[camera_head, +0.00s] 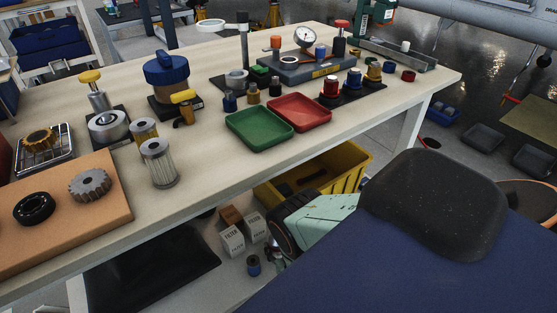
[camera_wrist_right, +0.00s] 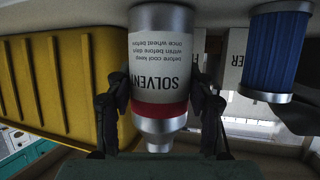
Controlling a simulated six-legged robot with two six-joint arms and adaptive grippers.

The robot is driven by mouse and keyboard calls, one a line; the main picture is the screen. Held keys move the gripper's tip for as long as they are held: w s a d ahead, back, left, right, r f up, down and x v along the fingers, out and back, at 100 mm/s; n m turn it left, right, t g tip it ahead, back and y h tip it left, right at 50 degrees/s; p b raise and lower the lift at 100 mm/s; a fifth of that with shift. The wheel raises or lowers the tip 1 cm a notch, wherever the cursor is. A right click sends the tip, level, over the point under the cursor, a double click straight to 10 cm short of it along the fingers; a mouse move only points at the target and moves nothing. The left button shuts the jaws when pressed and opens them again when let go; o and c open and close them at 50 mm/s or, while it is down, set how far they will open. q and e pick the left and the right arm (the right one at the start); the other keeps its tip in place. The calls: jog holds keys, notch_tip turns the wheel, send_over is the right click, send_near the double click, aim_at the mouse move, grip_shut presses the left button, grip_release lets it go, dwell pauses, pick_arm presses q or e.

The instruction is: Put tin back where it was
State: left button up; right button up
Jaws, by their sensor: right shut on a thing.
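The tin (camera_wrist_right: 160,55) is a pale grey solvent can with a red band and a silver tapered end. It fills the middle of the right wrist view, and its lettering appears upside down there. My right gripper (camera_wrist_right: 162,100) is shut on it, with one dark finger on each side. I cannot make out the tin clearly in the head view. My left gripper is in neither view.
A yellow crate (camera_wrist_right: 65,85) is left of the tin in the wrist view. A blue filter (camera_wrist_right: 275,48) is on the right. In the head view, white filter boxes (camera_head: 232,240) stand on the lower shelf beneath the crowded workbench (camera_head: 205,165).

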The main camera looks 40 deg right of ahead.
jog(key=o, duration=1.3)
jog(key=shift+f, duration=0.1)
jog(key=shift+o, duration=0.2)
jog(key=shift+s+r, duration=0.1)
jog(key=shift+r, duration=0.1)
jog(key=p+v, duration=0.5)
jog(key=v, duration=0.7)
